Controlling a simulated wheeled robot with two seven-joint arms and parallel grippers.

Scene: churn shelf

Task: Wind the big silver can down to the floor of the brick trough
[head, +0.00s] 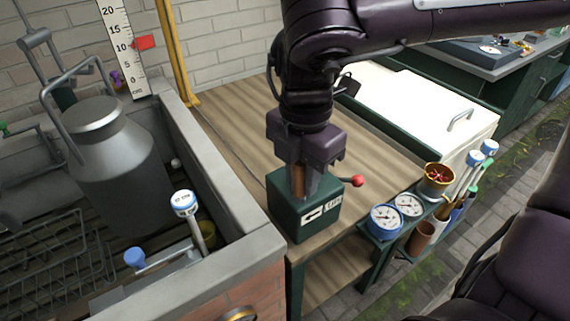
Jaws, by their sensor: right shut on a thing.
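The big silver can (118,165) stands upright inside the brick trough (212,165), at the left of the head view. Its bail handle is up; its base is partly in shadow, and I cannot tell whether it touches the floor. A green winch box (290,228) with a white arrow label sits on the wooden bench right of the trough. My right gripper (303,190) points down over the box, shut on its brown crank handle (297,180). A lever with a red knob (355,181) sticks out to the right. My left gripper is not in view.
Two gauges (386,221) and a copper cup (436,180) line the bench's right edge. A white lid (420,110) lies behind.

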